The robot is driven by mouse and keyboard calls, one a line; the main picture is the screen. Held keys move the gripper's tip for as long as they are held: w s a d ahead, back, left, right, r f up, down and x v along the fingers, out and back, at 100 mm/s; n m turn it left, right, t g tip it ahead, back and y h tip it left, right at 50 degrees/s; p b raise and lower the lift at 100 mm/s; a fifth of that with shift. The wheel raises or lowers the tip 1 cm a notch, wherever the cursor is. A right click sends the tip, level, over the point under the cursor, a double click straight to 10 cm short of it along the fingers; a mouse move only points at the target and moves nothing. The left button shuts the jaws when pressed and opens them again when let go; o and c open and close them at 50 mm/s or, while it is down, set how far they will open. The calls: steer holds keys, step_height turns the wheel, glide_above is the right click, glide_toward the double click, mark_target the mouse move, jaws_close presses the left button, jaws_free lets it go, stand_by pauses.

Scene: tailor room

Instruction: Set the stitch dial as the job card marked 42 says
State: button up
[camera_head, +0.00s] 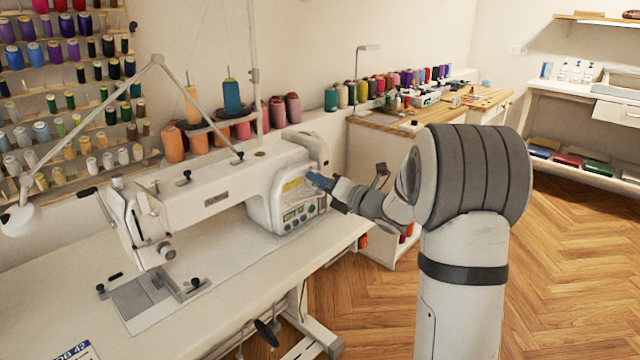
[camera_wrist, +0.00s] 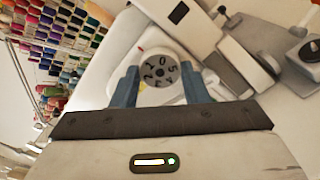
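The fingers are spread, with a gap visible beside the dial; contact cannot be told. In the head view my gripper (camera_head: 318,181) is at the right end of the white sewing machine (camera_head: 215,200), and the dial is hidden there. A job card (camera_head: 75,351) lies at the bottom left, cut by the frame edge. It shows upside-down "JOB 42"; no setting is legible.
The machine stands on a white table (camera_head: 190,325). A panel with a small display and buttons (camera_head: 300,213) is below my gripper. Thread cones (camera_head: 230,128) stand behind the machine. A lamp arm (camera_head: 95,125) rises at left. Wooden floor (camera_head: 565,260) is open at right.

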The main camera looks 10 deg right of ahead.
steer(key=c, duration=0.4)
steer(key=shift+c, duration=0.2)
